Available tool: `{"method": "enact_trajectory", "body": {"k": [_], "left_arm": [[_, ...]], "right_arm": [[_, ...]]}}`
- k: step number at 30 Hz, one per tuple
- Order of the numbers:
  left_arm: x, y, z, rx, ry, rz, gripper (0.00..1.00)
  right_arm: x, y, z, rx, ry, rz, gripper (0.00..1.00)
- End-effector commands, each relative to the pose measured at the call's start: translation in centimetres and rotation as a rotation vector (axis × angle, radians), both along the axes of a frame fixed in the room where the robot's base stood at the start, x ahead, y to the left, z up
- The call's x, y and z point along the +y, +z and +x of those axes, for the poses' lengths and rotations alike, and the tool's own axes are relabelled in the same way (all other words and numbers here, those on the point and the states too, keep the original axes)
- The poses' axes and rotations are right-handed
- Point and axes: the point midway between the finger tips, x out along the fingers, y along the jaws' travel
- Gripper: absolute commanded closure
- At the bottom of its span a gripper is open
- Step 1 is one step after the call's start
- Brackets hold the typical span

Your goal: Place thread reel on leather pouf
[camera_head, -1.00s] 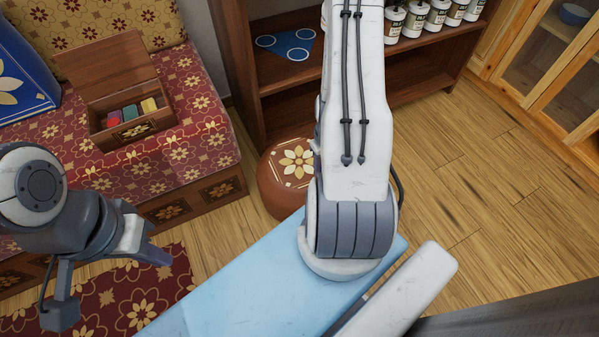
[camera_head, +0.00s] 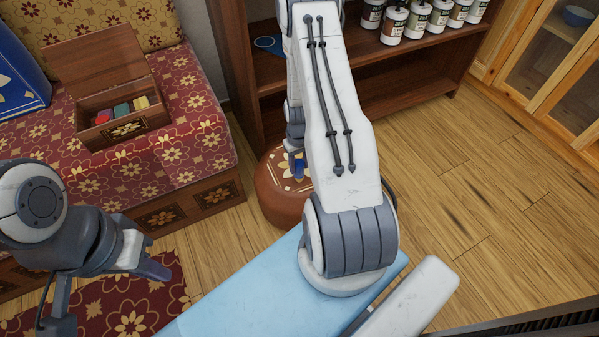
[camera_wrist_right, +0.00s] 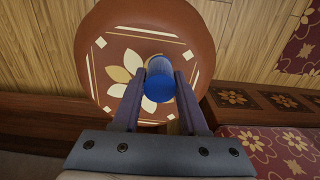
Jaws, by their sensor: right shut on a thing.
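The thread reel is a blue cylinder (camera_wrist_right: 160,82), held between the two fingers of my right gripper (camera_wrist_right: 160,88) in the wrist view. The brown leather pouf (camera_head: 275,195) with a cream flower on its top stands on the floor in the head view. It also fills the upper middle of the wrist view (camera_wrist_right: 200,30), behind the reel. The reel (camera_head: 299,168) is over the pouf's top; whether it touches cannot be told. My right arm hides part of the pouf in the head view. My left gripper (camera_head: 108,298) is open and empty at the lower left.
A red patterned bench (camera_head: 190,135) with an open wooden box (camera_head: 125,125) is left of the pouf. A wooden shelf (camera_head: 390,90) with several jars stands behind. A light blue surface (camera_head: 240,290) lies in front. The floor at right (camera_head: 480,180) is clear.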

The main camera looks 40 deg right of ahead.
Motion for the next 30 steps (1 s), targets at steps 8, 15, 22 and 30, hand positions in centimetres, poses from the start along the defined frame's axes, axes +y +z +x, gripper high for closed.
{"method": "enact_trajectory", "body": {"k": [8,15,22,30], "left_arm": [[0.0,-1.9,0.0,0.0,0.0,0.0,1.0],[0.0,-1.8,0.0,0.0,0.0,0.0,1.0],[0.0,-1.9,0.0,0.0,0.0,0.0,1.0],[0.0,-1.8,0.0,0.0,0.0,0.0,1.0]], "right_arm": [[0.0,-3.6,-0.1,0.001,-0.001,0.0,1.0],[0.0,-3.5,-0.1,0.0,-0.001,0.0,1.0],[0.0,-3.7,-0.1,0.0,-0.001,0.0,0.27],[0.0,-3.6,-0.1,0.0,-0.001,0.0,0.27]]}}
